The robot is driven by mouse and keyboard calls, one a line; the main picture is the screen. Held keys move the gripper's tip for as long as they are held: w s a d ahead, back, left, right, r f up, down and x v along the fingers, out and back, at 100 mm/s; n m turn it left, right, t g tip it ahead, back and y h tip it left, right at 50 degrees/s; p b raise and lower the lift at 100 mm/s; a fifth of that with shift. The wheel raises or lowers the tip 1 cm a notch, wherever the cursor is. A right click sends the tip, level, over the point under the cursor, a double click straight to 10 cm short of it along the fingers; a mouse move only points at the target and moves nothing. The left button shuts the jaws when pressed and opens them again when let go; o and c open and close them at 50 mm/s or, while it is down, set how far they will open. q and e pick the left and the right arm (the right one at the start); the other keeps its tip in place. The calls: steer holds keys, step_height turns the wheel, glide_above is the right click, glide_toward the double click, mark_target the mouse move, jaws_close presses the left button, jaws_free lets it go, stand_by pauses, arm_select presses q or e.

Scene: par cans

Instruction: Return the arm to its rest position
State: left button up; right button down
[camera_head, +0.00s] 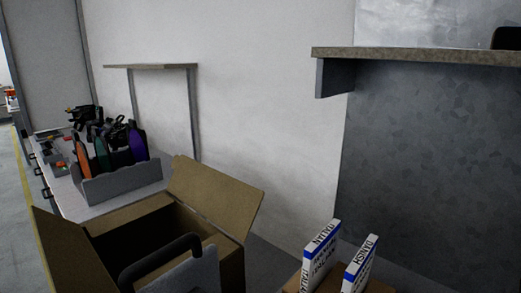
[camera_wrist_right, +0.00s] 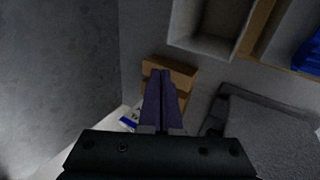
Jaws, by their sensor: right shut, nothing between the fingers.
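My right gripper (camera_wrist_right: 164,75) shows in the right wrist view. Its two dark purple fingers lie together with nothing between them. The fingertips point toward a brown block-like thing (camera_wrist_right: 178,72), partly hidden behind them; I cannot tell whether they touch. Neither gripper shows in the head view, so how the right arm is posed cannot be seen. My left gripper is not in view.
An open cardboard box (camera_head: 215,225) stands in front, with a grey panel with a black handle (camera_head: 160,259) before it. Two white-and-blue lettered packs (camera_head: 321,254) stand to its right. A grey rack (camera_head: 120,182) is at left. A shelf (camera_head: 420,56) juts out upper right.

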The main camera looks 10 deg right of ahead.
steer(key=s+a+r+t+h, duration=0.1)
steer(key=s+r, duration=0.4)
steer(key=s, duration=0.2)
steer(key=s+a+f+m+g+y, duration=0.1)
steer(key=a+f+m+y, duration=0.15)
steer(key=a, duration=0.55)
steer(key=s+a+f+m+y, duration=0.1)
steer(key=a+f+m+y, duration=0.2)
steer(key=a, duration=0.5)
step_height(320, 180, up, 37)
steer(key=p, duration=3.5)
steer(key=shift+s+m+p, duration=0.2)
steer(key=shift+m+p, duration=0.15)
steer(key=shift+f, duration=0.15)
